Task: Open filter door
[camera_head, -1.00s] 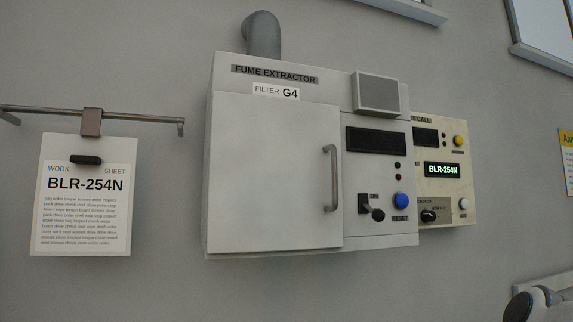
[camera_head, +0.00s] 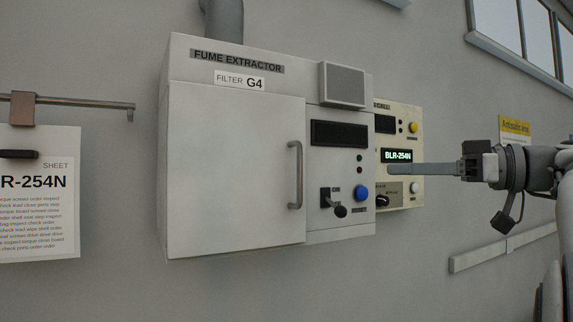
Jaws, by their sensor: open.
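The filter door (camera_head: 232,175) is a flat pale grey panel on the left of the fume extractor (camera_head: 345,88), under the label "FILTER G4". It looks shut. Its vertical grey bar handle (camera_head: 295,175) is on the door's right side. My gripper (camera_head: 392,169) comes in from the right with its long grey fingers pointing left. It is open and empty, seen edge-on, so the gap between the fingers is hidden. The fingertips appear to the right of the handle, in front of the cream panel, and apart from the handle.
Between handle and gripper are a switch lever (camera_head: 340,211) and a blue button (camera_head: 361,193). A cream panel (camera_head: 409,125) showing "BLR-254N" is on the right. A work sheet (camera_head: 40,210) hangs from a rail at left. A pipe (camera_head: 224,20) rises above the extractor.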

